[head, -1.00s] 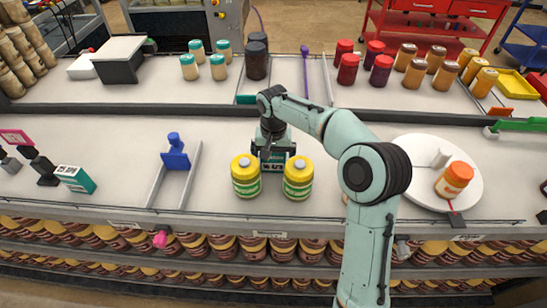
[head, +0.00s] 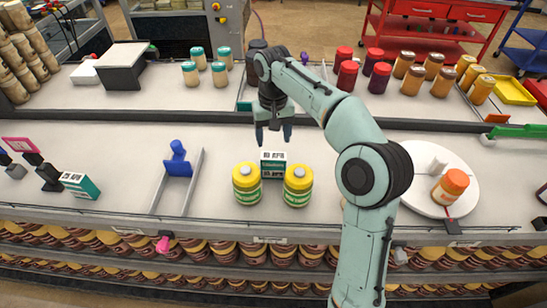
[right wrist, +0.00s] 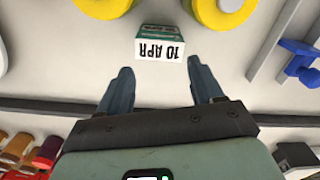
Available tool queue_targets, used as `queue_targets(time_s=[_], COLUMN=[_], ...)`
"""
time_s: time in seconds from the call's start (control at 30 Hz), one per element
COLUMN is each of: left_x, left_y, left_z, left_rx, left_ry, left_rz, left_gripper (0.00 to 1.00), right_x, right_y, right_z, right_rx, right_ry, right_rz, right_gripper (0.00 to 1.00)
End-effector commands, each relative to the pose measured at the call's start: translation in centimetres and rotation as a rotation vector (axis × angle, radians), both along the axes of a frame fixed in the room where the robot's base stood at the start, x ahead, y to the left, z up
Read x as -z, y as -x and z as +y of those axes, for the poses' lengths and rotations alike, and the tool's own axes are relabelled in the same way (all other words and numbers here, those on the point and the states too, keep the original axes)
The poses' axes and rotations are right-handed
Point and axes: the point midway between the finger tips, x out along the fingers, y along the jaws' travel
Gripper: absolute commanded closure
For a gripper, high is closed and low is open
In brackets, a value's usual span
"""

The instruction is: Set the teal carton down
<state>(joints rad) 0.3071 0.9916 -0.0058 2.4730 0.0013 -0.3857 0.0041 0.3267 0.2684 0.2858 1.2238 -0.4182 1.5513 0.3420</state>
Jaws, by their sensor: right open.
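A teal carton with a white date label (head: 273,164) stands upright on the counter between two yellow-lidded jars (head: 247,185) (head: 298,186). It also shows in the right wrist view (right wrist: 160,45), its label reading 10 APR. My right gripper (head: 274,138) is open and empty, above and behind the carton, clear of it. In the right wrist view its two fingers (right wrist: 160,72) are spread, with the carton beyond their tips. A second teal carton (head: 80,186) lies at the far left of the counter. My left gripper is not in view.
A blue item (head: 177,160) sits by a grey divider (head: 195,172) left of the jars. A white turntable (head: 409,187) with an orange-lidded jar (head: 450,187) is at the right. Bare counter lies between divider and left jar. Several jars stand on the back shelf.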

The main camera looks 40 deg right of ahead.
Motion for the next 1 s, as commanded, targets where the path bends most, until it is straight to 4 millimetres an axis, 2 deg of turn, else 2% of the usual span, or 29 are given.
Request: queue_targets(time_s=[0.3,0.5,0.6,0.73,1.0], left_x=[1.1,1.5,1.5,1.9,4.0], left_y=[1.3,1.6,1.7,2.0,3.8], left_z=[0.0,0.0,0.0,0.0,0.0], left_rx=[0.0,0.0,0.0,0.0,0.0], left_ry=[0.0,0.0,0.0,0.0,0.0], left_rz=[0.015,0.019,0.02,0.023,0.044], left_gripper=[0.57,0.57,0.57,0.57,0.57], right_x=[-0.2,-0.5,-0.6,0.0,5.2], right_y=[0.1,0.1,0.2,0.2,0.3], right_z=[0.4,0.5,0.6,0.6,0.5], right_rx=[-0.772,-1.142,-1.243,-1.296,-1.298], right_ry=[0.001,0.0,-0.001,-0.002,-0.005], right_rz=[0.002,0.001,0.001,0.003,0.007], right_gripper=[0.34,0.34,0.34,0.34,0.34])
